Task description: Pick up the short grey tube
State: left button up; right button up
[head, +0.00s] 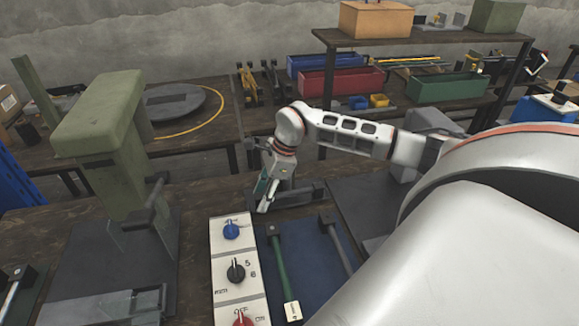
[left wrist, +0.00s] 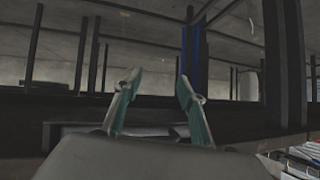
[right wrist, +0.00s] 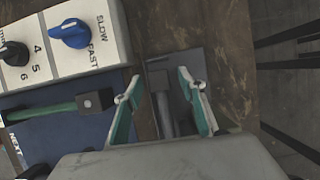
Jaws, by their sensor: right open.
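A grey tube-like piece (right wrist: 165,115) shows between the fingers of my right gripper in the right wrist view. It lies on or in a dark grey tray (right wrist: 190,62), which also shows in the head view (head: 318,187). The tube's far part is hard to tell from the tray. My right gripper (right wrist: 158,84) is open, fingers apart, above the tray, and I see no contact with the tube. It points down in the head view (head: 266,196). My left gripper (left wrist: 158,84) is open and empty in the left wrist view, away from the tube.
A white control panel (head: 226,262) with blue, black and red knobs stands left of a blue mat. A green-handled hammer (head: 281,262) and a grey-handled hammer (head: 338,245) lie on the mat. A green press (head: 100,150) stands at left. Behind are a red bin (head: 340,82) and a green bin (head: 447,88).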

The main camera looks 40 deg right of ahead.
grip_shut()
jog(key=shift+r, duration=0.1)
